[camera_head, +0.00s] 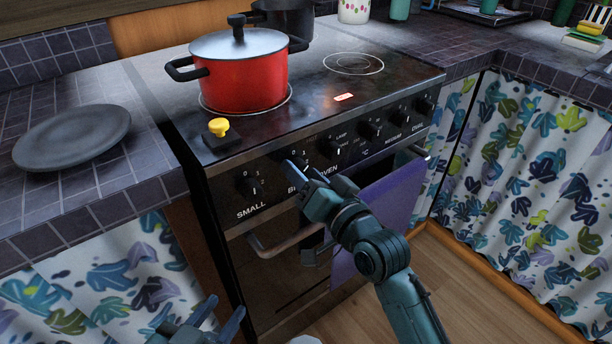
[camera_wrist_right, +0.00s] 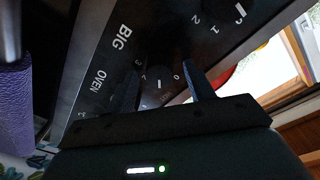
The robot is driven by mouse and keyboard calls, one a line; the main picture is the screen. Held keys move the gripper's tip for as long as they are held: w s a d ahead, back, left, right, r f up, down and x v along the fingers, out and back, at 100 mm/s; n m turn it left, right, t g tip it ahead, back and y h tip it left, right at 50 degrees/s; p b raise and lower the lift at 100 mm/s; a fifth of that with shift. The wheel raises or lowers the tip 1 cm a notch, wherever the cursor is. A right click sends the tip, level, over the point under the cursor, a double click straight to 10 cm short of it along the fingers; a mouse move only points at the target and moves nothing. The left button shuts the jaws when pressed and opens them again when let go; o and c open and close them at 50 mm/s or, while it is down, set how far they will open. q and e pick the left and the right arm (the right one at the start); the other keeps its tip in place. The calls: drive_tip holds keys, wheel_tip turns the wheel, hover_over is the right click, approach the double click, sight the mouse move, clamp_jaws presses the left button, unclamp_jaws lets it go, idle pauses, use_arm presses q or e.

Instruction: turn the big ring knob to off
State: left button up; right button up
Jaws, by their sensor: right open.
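The big ring knob (camera_head: 304,162) is a dark dial on the stove's front panel, above the partly covered BIG label. My right gripper (camera_head: 304,170) is at this knob, with its fingertips close to the panel. In the right wrist view the knob (camera_wrist_right: 159,84) shows between the two open fingers of my right gripper (camera_wrist_right: 162,88), one on each side; I cannot tell whether they touch it. Its white mark and a 0 beside it show there. My left gripper (camera_head: 224,308) is low at the bottom edge, its fingers apart and empty.
A red pot (camera_head: 240,85) with a lid stands on the hob. The SMALL knob (camera_head: 250,185) is to the left, and more knobs are to the right. A purple towel (camera_head: 388,212) hangs on the oven rail below. A grey plate (camera_head: 72,135) lies on the left counter.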

drive_tip(key=c, duration=1)
drive_tip(key=shift+o, duration=0.2)
